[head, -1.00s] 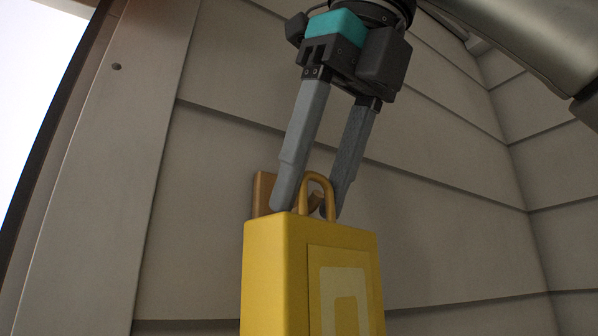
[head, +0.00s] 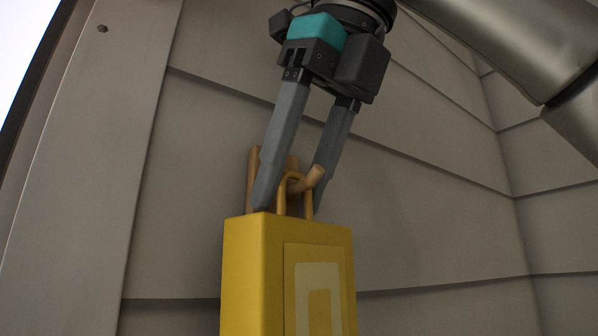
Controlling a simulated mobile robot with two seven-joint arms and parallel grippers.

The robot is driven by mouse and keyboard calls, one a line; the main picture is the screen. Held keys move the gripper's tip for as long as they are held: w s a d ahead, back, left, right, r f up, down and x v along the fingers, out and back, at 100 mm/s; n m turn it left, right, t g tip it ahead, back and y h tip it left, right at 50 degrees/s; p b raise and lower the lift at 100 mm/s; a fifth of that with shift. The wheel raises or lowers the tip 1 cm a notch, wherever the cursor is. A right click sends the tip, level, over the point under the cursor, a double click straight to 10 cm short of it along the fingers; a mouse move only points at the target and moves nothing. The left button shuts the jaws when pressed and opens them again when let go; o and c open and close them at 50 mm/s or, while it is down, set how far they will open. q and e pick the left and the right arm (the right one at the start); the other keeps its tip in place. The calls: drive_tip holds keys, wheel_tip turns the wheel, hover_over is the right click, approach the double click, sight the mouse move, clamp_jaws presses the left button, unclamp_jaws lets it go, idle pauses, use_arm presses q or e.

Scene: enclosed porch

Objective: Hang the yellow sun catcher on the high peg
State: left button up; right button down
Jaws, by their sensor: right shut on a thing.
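The yellow sun catcher (head: 252,270), a thick block with a pale nested-rectangle pattern, hangs upright at the bottom of the head view; its lower end is out of frame. My right gripper (head: 290,194) reaches down from above and is shut on its loop (head: 280,198), one finger on each side. A wooden peg (head: 316,175) slants up and out from a wooden backing (head: 253,168) on the wall. The peg's tip shows in front of the loop's top right, so the peg appears to pass through the loop. Whether the loop rests on it is unclear. My left gripper is out of view.
The grey clapboard wall (head: 430,230) lies close behind, with a corner at the right. A vertical trim board (head: 80,190) and a bright opening (head: 25,45) are at the left. The wall right of the sun catcher is clear.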

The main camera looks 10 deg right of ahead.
drive_tip(key=shift+c, duration=1.5)
unclamp_jaws()
drive_tip(key=shift+a, duration=0.1)
drive_tip(key=shift+o, duration=0.4)
drive_tip(key=shift+w, duration=0.1)
